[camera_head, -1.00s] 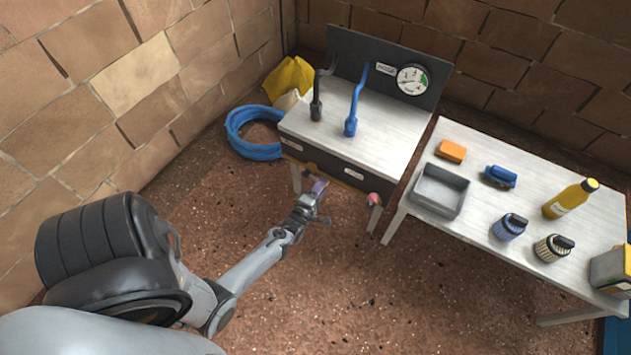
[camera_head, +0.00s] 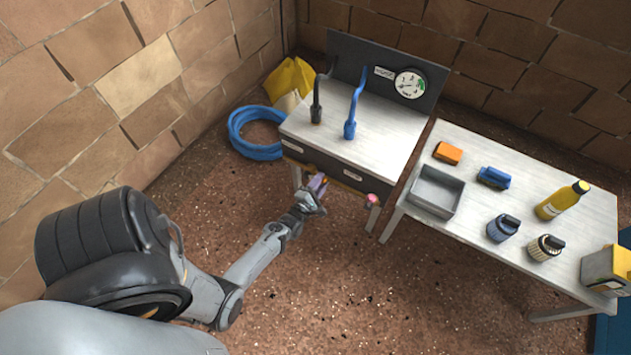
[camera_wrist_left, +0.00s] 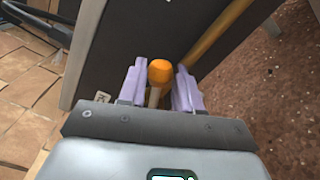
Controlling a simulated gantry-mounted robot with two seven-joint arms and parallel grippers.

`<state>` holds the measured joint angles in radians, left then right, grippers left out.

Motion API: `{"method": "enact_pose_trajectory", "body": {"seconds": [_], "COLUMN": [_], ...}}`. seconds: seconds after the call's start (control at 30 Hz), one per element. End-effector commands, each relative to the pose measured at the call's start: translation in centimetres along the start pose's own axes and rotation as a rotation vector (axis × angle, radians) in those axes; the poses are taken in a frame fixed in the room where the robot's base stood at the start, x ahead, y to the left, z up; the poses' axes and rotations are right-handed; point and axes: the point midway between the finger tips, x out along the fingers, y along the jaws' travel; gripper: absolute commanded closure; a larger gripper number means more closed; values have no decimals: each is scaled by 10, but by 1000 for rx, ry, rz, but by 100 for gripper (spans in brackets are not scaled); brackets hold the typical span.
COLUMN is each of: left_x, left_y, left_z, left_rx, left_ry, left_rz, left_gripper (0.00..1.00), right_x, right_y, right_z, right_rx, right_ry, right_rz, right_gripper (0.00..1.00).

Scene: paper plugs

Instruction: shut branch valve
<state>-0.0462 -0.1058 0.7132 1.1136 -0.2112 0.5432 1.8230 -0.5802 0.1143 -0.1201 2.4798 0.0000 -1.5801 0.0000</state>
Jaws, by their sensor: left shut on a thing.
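An orange knob on a pale stem (camera_wrist_left: 159,72), which looks like the valve's handle, shows in the left wrist view in front of the dark bench panel. My left gripper (camera_wrist_left: 162,88) has its purple fingers on either side of this handle and is shut on it. In the head view my left gripper (camera_head: 318,184) is low at the front of the workbench (camera_head: 360,130), below its dark front panel. There the gripper hides the handle. A yellow pipe (camera_wrist_left: 215,36) runs beside the knob. My right gripper is not in view.
A pink-red knob (camera_head: 371,199) sits at the bench's right front. A gauge (camera_head: 410,84) and black and blue hoses (camera_head: 355,105) are on top. A side table (camera_head: 470,215) with a grey tray (camera_head: 435,190) and bottles stands right. The floor in front is clear.

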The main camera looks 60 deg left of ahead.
Motion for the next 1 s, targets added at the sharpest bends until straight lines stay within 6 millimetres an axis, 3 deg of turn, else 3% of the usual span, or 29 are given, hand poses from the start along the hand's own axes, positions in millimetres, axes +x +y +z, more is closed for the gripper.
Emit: {"method": "enact_pose_trajectory", "body": {"seconds": [0.13,0.63,1.0], "left_x": [0,0,0], "left_y": [9,13,30], "left_z": [1,0,-4], "left_rx": [-87,-148,-374], "left_ry": [1,0,2], "left_rz": [1,1,0], "left_gripper": [84,84,84], "right_x": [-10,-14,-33], "right_y": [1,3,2], "right_z": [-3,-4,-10], "right_rx": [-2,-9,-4], "right_ry": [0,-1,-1], "right_rz": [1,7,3], "right_gripper": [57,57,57]}}
